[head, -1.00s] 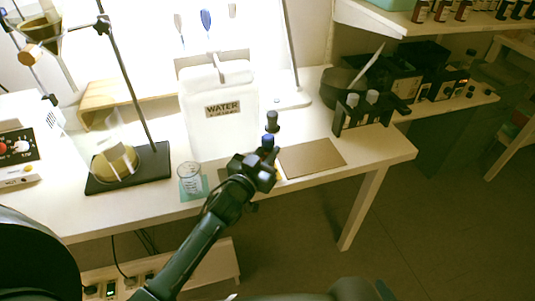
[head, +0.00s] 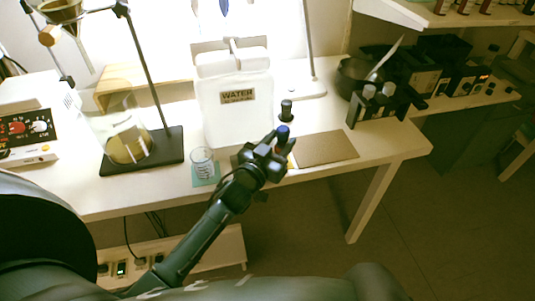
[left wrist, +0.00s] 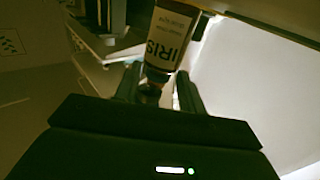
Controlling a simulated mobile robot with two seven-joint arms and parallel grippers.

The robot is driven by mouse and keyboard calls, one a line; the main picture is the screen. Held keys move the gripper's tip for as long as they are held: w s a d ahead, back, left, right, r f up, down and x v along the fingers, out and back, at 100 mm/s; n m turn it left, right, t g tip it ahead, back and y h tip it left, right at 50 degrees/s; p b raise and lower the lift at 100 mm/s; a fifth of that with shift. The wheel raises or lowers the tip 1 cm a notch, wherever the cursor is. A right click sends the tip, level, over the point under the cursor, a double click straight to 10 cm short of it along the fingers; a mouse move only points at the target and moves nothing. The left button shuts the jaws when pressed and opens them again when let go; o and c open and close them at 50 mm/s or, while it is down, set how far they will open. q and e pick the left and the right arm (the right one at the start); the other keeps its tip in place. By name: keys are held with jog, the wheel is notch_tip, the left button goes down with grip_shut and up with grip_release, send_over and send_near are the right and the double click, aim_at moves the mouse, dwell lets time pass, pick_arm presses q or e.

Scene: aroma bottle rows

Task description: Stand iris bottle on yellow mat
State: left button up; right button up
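My right gripper is not in view.
Another dark bottle (head: 286,110) stands just behind. A bare brown mat (head: 326,148) lies to the right. A white water container (head: 238,115) stands behind. A dark rack (head: 378,105) is farther right.

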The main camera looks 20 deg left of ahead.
pick_arm(q)
jog(key=s+a, duration=0.2)
jog(key=s, duration=0.9)
jog(key=s+d+f+g, duration=0.3)
jog(key=s, duration=0.3)
jog(key=s+d+f+g+h, duration=0.1)
jog(key=s+d+f+g, duration=0.2)
jog(key=s, duration=0.4)
jog(key=shift+s+f, duration=0.1)
jog(key=shift+s, duration=0.05)
